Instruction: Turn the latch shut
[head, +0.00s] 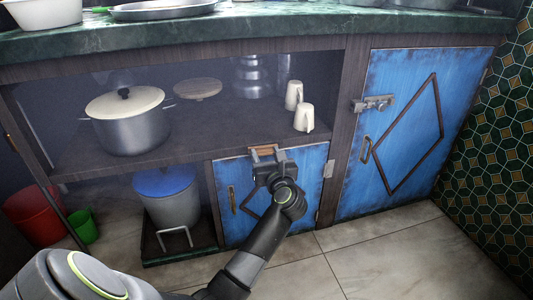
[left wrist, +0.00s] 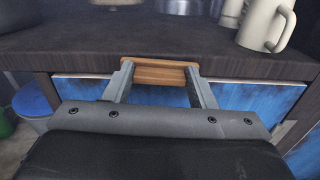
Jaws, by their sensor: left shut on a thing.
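A small light-brown wooden latch (head: 264,149) sits at the top edge of the small blue door (head: 310,165), just under the shelf. In the left wrist view the wooden latch (left wrist: 160,73) lies crosswise between both fingers. My left gripper (head: 265,156) is shut on it, with a finger against each end; the grip point also shows in the left wrist view (left wrist: 160,80). The gripper and wrist hide part of the small door. My right gripper is not in view.
A larger blue door (head: 405,130) with a metal bolt (head: 372,103) stands to the right. On the shelf are a lidded pot (head: 130,128) and two white mugs (head: 304,117). A blue-lidded bin (head: 170,200) stands left of the small door. The tiled floor in front is clear.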

